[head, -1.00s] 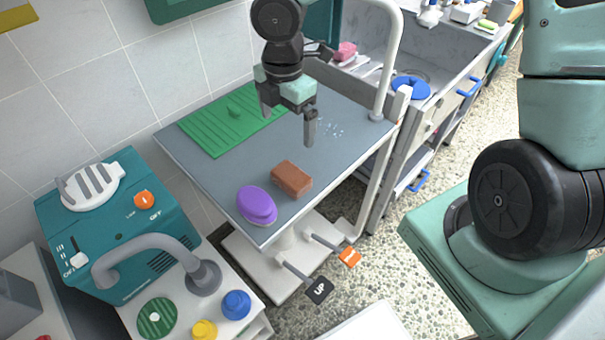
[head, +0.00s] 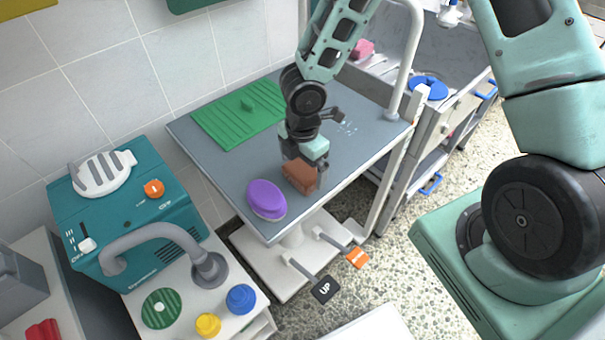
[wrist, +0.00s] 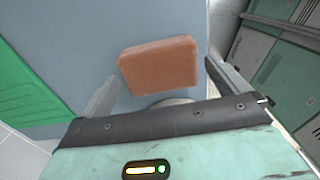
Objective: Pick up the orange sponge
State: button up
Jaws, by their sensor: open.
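The orange sponge, a brownish-orange block (head: 300,177), lies on the grey table top (head: 232,168) near its front edge, just right of a purple oval object (head: 266,198). My gripper (head: 305,168) is right over the sponge, pointing down. In the wrist view the sponge (wrist: 160,66) shows between the two spread fingers of my gripper (wrist: 161,76), with a gap on the left and a smaller one on the right. The gripper is open and holds nothing. In the head view the gripper hides part of the sponge's top.
A green ribbed mat (head: 238,116) lies at the back left of the table. A white curved post (head: 410,60) rises at the back right, with a sink counter (head: 458,62) beyond. A teal machine (head: 130,215) stands at the left.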

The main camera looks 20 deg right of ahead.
aim_at(303, 169)
notch_tip(303, 169, down, 2)
jog(key=shift+f, duration=0.1)
jog(key=c, duration=0.9)
jog(key=shift+o, duration=0.2)
notch_tip(303, 169, up, 10)
jog(key=shift+r+p, duration=0.1)
jog(key=shift+p, duration=0.5)
jog(key=o, duration=0.5)
jog(key=c, duration=0.4)
jog(key=shift+o, duration=0.2)
